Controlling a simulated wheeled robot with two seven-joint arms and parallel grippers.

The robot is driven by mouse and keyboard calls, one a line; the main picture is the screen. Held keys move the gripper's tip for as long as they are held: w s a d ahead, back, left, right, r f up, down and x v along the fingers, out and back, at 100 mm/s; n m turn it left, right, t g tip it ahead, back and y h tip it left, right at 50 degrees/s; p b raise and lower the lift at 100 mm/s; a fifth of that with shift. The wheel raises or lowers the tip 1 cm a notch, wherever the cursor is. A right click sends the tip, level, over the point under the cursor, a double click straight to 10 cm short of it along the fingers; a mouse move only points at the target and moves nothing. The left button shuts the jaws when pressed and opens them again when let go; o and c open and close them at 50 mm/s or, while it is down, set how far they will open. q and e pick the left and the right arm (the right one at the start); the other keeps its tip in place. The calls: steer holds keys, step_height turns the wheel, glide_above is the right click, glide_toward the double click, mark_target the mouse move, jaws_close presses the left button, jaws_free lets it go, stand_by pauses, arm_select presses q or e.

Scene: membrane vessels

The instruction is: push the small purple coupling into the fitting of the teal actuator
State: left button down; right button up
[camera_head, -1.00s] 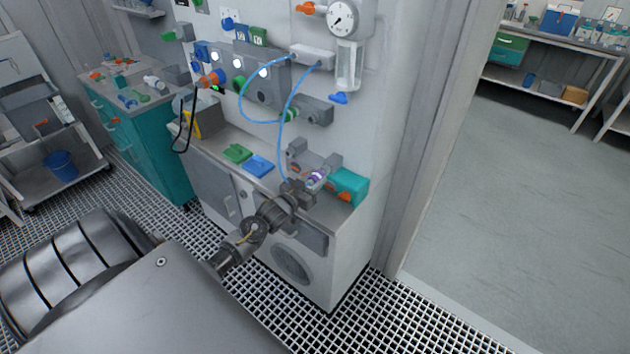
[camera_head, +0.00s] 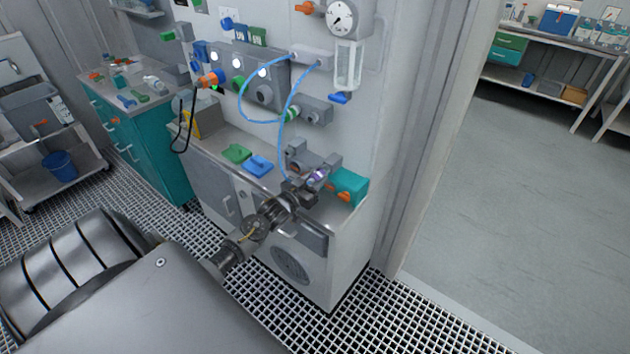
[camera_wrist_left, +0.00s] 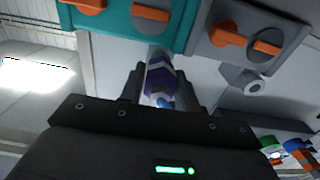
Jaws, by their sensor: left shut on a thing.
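The small purple coupling (camera_head: 318,175) has purple and white bands and sits between the fingers of my left gripper (camera_head: 307,187). In the left wrist view the coupling (camera_wrist_left: 160,78) points up toward the teal actuator (camera_wrist_left: 192,22), with the gripper fingers (camera_wrist_left: 161,88) closed on both sides of it. In the head view the teal actuator (camera_head: 350,182), with an orange handle, is just right of the coupling. The actuator's fitting is hard to make out, and I cannot tell whether the coupling touches it. My right gripper is out of view.
A grey block with an orange lever (camera_wrist_left: 228,36) stands beside the actuator. A blue hose (camera_head: 281,140) hangs down to the bench close to my gripper. Green (camera_head: 236,153) and blue (camera_head: 258,166) pieces lie on the bench to the left.

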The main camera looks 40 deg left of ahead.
arm_select(q)
steer(key=shift+w, duration=0.15)
steer(key=c, duration=0.9)
jaws_free()
steer(key=shift+c, duration=0.2)
steer(key=s+b, duration=0.2)
steer(key=s, duration=0.9)
steer(key=shift+w+d, duration=0.1)
